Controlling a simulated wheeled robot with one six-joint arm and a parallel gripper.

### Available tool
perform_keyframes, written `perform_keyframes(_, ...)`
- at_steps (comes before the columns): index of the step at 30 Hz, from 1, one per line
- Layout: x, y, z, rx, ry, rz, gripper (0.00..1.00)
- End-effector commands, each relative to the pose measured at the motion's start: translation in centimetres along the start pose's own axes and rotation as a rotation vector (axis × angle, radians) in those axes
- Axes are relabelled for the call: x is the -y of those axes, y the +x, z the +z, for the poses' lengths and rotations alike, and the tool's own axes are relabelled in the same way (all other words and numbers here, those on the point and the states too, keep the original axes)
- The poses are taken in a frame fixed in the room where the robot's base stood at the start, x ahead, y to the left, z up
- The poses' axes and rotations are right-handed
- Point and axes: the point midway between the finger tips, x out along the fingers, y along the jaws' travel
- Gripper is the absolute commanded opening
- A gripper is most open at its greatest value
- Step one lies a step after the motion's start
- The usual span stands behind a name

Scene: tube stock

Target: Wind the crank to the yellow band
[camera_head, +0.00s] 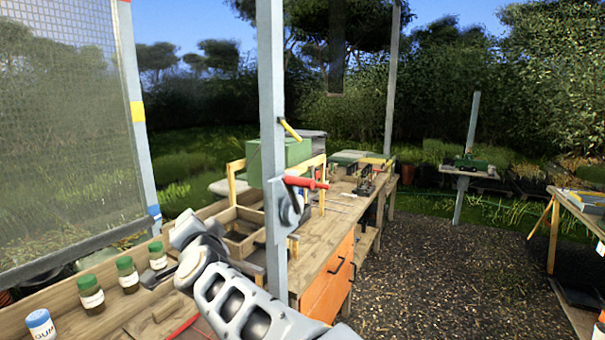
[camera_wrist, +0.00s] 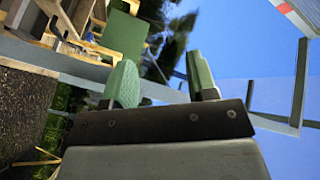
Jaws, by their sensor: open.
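The crank has a red handle (camera_head: 305,183) pointing right from a grey hub (camera_head: 291,212) on an upright grey post (camera_head: 271,110). The yellow band (camera_head: 138,111) is on another grey post at the left, beside a mesh panel. A blue band (camera_head: 153,211) sits lower on that post. My arm reaches in from the bottom of the head view, and its end is left of the crank post, apart from the handle. In the wrist view my gripper (camera_wrist: 162,82) is open, with nothing between its green-padded fingers. I cannot make out the crank there.
A wooden bench (camera_head: 335,215) with an orange front runs behind the crank post. A green box (camera_head: 275,160) stands on it. Several green-capped jars (camera_head: 127,273) and a blue-capped bottle (camera_head: 41,325) stand at lower left. A yellow lever (camera_head: 291,130) juts from the post. Gravel (camera_head: 440,265) lies open at right.

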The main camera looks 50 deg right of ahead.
Motion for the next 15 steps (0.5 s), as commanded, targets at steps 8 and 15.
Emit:
perform_keyframes(8, -1.7, -0.8, -13.1, -0.655, 0.444, 0.179, 0.53)
perform_keyframes(15, -4.2, -3.2, -16.2, -0.915, 0.596, 0.315, 0.53)
